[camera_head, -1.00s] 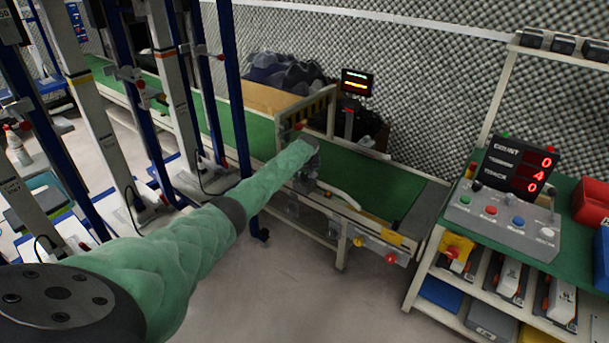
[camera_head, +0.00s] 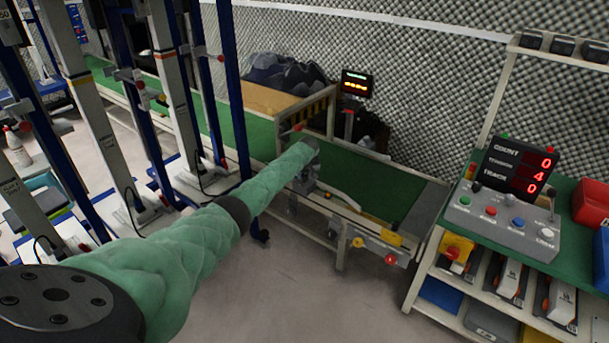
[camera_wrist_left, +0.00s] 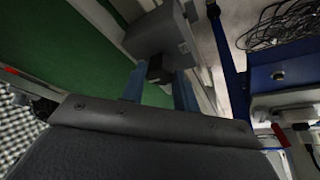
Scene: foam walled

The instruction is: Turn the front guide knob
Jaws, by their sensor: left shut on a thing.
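My left arm, in a green sleeve, reaches across the head view to the near side of the green conveyor (camera_head: 375,190). The gripper at its end is mostly hidden by the arm there. In the left wrist view my left gripper (camera_wrist_left: 160,85) is shut on a small black knob (camera_wrist_left: 159,70). The knob sits on a grey box-shaped housing (camera_wrist_left: 160,32) beside the green belt (camera_wrist_left: 60,45). My right gripper is in neither view.
A control panel (camera_head: 502,215) with coloured buttons and a red display (camera_head: 518,165) stands on a shelf unit at the right. Blue and white posts crowd the left. A small lit display (camera_head: 356,83) stands behind the conveyor. Grey floor in front is clear.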

